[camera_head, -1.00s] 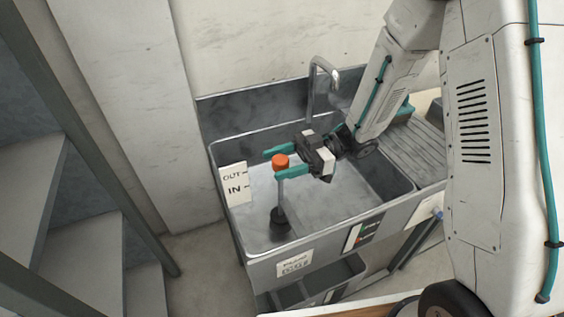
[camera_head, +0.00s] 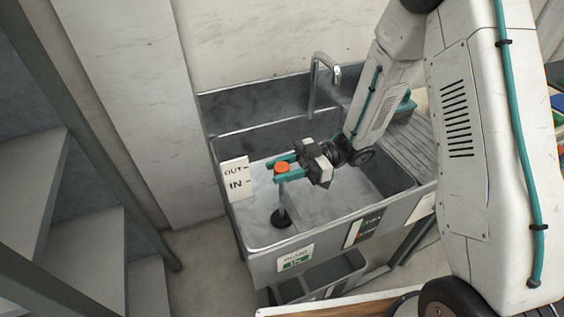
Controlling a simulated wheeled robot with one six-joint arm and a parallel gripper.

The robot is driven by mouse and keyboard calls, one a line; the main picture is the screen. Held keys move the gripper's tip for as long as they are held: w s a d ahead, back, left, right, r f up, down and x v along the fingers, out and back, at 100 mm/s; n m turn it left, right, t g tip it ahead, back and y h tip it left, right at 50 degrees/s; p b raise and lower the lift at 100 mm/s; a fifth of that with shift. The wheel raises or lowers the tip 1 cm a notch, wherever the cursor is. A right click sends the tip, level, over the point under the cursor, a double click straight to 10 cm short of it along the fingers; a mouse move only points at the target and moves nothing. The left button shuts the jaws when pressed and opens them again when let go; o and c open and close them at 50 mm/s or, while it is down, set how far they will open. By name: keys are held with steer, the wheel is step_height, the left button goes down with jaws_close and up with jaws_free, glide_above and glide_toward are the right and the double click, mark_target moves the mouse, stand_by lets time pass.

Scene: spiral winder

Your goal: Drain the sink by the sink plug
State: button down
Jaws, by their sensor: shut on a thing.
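The sink plug has an orange knob (camera_head: 282,168) on a thin upright grey stem (camera_head: 282,192) with a dark round base (camera_head: 281,218) at the basin floor. My gripper (camera_head: 284,170) comes from the right, and its two teal fingers are shut on the orange knob, one on each side. The steel sink (camera_head: 345,225) has a pale, mottled surface inside the basin. A white OUT / IN sign (camera_head: 236,177) stands at the basin's left side, left of the knob. A small label (camera_head: 296,258) on the sink front shows a green patch; its text is too small to read surely.
A curved faucet (camera_head: 313,85) rises behind the basin. A ribbed drainboard (camera_head: 409,142) lies to the right. Metal stairs (camera_head: 85,225) stand at the left. A lower trough (camera_head: 318,280) sits under the sink front.

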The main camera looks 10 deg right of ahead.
steer(key=shift+f, duration=0.2)
steer(key=c, duration=1)
jaws_free()
steer(key=v, duration=0.8)
